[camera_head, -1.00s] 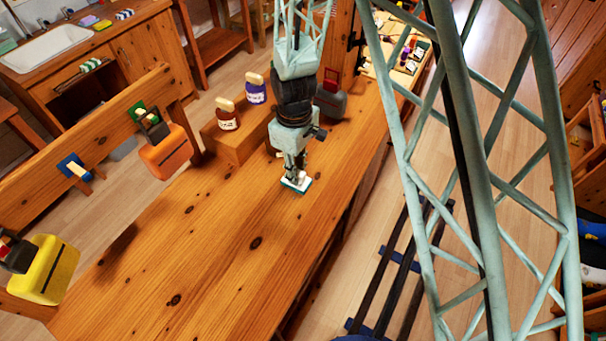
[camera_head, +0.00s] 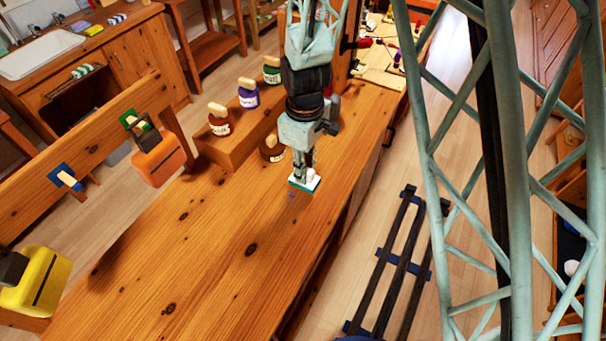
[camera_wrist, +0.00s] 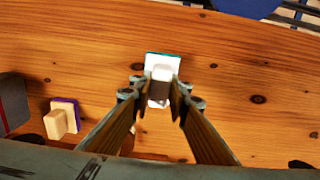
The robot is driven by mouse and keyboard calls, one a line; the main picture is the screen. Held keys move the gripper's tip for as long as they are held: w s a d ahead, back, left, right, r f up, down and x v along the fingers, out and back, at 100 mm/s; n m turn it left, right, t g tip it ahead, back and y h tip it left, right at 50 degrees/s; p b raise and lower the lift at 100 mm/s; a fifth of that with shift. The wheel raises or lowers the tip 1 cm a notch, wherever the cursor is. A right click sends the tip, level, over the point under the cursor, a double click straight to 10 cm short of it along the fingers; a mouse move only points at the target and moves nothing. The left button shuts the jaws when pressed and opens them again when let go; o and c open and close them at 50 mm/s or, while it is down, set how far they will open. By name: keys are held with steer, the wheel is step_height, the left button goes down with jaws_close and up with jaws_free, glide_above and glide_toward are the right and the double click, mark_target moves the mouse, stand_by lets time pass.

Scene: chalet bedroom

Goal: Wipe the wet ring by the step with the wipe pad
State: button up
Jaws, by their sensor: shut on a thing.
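The wipe pad (camera_head: 304,182) is a small white pad with a teal edge, at the wooden bench top (camera_head: 215,250). My gripper (camera_head: 303,172) is shut on its white upper part. In the wrist view the pad (camera_wrist: 163,58) shows between the fingertips of my gripper (camera_wrist: 162,92). I cannot tell whether the pad touches the wood. The wooden step (camera_head: 213,149) is left of the pad, a short gap away.
Orange (camera_head: 158,158) and yellow (camera_head: 36,285) boxes are along the bench's left side. The front bench top is clear.

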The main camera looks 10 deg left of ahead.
steer(key=shift+r+p, duration=0.75)
steer(key=shift+r, duration=1.25)
steer(key=shift+s, duration=0.1)
